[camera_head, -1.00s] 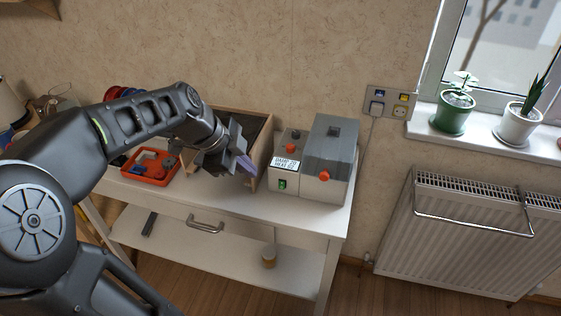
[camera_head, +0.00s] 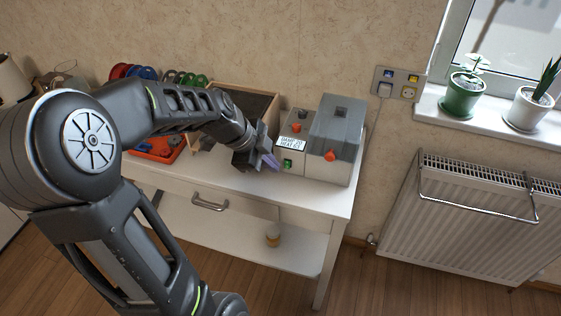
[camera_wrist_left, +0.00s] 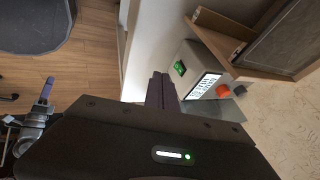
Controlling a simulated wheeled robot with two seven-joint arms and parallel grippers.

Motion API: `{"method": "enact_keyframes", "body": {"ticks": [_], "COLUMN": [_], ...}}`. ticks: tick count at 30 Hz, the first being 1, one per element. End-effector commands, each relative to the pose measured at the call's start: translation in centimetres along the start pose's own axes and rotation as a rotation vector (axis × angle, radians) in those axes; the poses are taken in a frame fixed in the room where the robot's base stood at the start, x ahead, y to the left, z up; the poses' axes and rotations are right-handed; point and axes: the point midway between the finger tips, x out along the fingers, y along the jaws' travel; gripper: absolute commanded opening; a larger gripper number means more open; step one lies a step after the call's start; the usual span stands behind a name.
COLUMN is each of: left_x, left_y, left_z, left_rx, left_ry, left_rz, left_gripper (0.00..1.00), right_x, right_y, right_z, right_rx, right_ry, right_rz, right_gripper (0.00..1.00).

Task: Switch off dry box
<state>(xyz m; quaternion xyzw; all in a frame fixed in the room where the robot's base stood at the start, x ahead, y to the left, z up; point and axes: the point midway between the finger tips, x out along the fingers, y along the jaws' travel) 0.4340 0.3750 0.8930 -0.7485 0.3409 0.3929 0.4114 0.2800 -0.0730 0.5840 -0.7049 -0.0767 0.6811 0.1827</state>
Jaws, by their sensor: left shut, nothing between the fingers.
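The dry box (camera_head: 331,139) is a grey and beige box on the white table, with orange knobs and a label with a display. A green switch (camera_head: 288,163) sits low on its front left. My left gripper (camera_head: 272,161) is shut and empty, its purple fingertips just left of the green switch; I cannot tell if they touch. In the left wrist view the shut fingers (camera_wrist_left: 161,90) point towards the box, and the lit green switch (camera_wrist_left: 180,68) shows just beyond and to the right, with a gap in the picture.
A wooden-framed open box (camera_head: 246,100) stands left of the dry box. A red tray (camera_head: 158,150) and several spools (camera_head: 186,78) are further left. A wall socket (camera_head: 397,84), plants and a radiator (camera_head: 470,215) are to the right.

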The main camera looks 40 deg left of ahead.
Motion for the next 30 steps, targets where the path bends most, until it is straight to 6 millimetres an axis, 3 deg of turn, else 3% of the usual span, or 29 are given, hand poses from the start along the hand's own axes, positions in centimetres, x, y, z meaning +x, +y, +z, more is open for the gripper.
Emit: {"method": "enact_keyframes", "body": {"ticks": [4,10,25,30], "left_x": [3.1,4.9,5.8,6.3], "left_y": [0.2,-2.0,-2.8,-2.7], "left_z": [0.0,0.4,0.6,0.8], "left_rx": [-0.003,-0.001,-0.001,0.005], "left_ry": [0.0,0.0,0.0,0.002], "left_rz": [0.006,0.002,0.0,-0.016], "left_gripper": [0.0,0.0,0.0,0.0], "right_x": [-0.2,-1.1,-1.1,0.2], "right_y": [-0.1,-0.4,-0.4,0.1], "right_z": [0.0,0.0,0.0,0.0], "right_rx": [0.0,0.0,0.0,0.0], "right_ry": [0.0,-0.001,-0.001,-0.001], "right_rz": [0.0,0.0,0.0,0.0], "right_gripper": [0.4,0.4,0.4,0.4]}}
